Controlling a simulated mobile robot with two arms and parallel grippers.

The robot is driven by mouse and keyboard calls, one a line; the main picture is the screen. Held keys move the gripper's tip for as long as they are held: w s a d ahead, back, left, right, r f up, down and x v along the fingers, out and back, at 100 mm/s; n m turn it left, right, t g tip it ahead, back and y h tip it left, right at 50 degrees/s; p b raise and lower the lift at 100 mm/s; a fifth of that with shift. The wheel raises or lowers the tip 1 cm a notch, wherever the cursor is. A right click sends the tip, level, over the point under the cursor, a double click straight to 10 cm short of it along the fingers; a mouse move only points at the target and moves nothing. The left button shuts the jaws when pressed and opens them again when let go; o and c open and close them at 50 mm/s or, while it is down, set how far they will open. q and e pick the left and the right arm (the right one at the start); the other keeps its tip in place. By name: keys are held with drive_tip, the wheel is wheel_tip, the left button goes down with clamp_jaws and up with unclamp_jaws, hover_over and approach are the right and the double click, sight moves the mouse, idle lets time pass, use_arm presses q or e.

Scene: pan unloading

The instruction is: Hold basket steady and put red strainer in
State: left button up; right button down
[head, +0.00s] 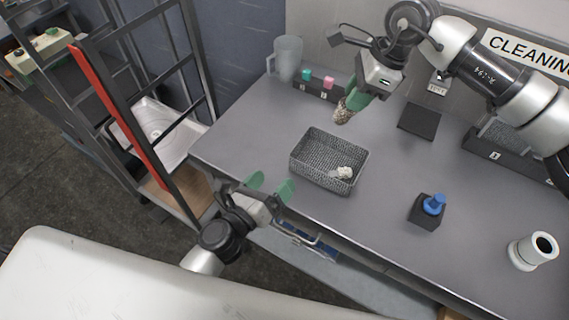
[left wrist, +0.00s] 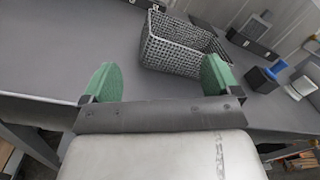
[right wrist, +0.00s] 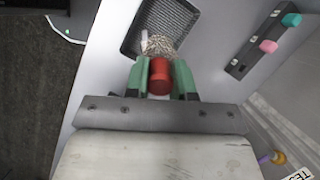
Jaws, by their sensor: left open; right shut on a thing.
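The grey mesh basket (head: 310,172) stands on the table in the head view, with a small whitish item (head: 343,172) inside at its right end. It also shows in the left wrist view (left wrist: 180,58). My left gripper (head: 270,187) is open and empty at the table's front edge, apart from the basket. My right gripper (right wrist: 160,78) is shut on the red strainer (right wrist: 159,76), whose red end sits between the green fingers. A beige mesh part (head: 342,114) hangs below the fingers in the head view, above the table behind the basket.
A black holder with a blue object (head: 431,207) and a white cylinder (head: 532,250) stand to the right. A clear jug (head: 287,58) and a rack with teal and pink pieces (head: 318,84) are at the back.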

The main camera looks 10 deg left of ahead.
sight(296, 154)
use_arm(q)
drive_tip(key=x, duration=1)
